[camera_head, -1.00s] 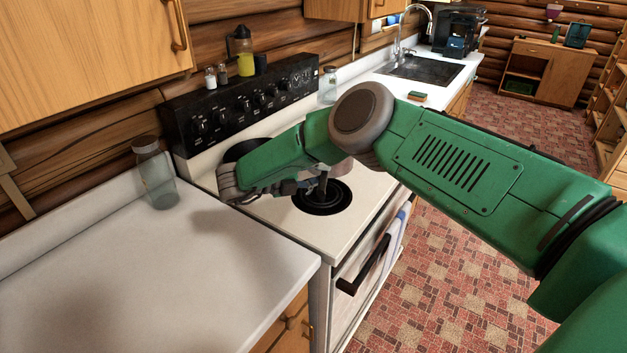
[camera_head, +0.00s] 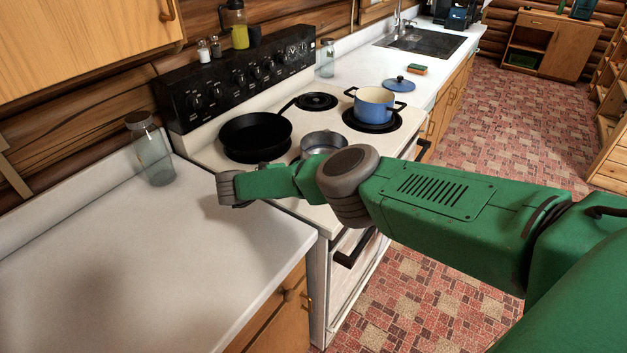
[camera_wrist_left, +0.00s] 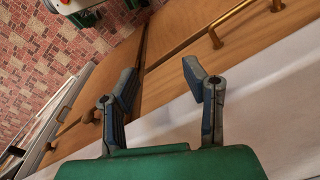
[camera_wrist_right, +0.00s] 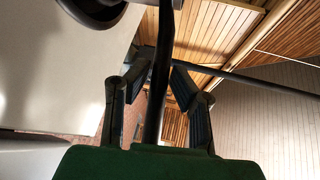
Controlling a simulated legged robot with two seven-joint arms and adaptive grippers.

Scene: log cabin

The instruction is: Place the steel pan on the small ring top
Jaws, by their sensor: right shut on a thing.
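The steel pan (camera_head: 322,143) shows its silver rim over the stove's front, partly hidden behind my right arm. I cannot tell whether it rests on the stove. My right gripper (camera_head: 230,190) is at the stove's left front, its fingers mostly hidden. In the right wrist view its fingers (camera_wrist_right: 157,75) are shut on a thin dark handle (camera_wrist_right: 159,50), apparently the steel pan's. A dark round shape is cut off at that view's top. A small bare ring (camera_head: 316,101) lies at the stove's back right. My left gripper (camera_wrist_left: 160,85) is open and empty beside wooden cabinet fronts.
A black skillet (camera_head: 255,136) covers the back-left ring. A blue pot (camera_head: 375,106) stands on the front-right ring. A blue lid (camera_head: 398,85), a sponge (camera_head: 417,69) and glass jars (camera_head: 149,150) are on the counters. The left counter (camera_head: 130,270) is mostly clear.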

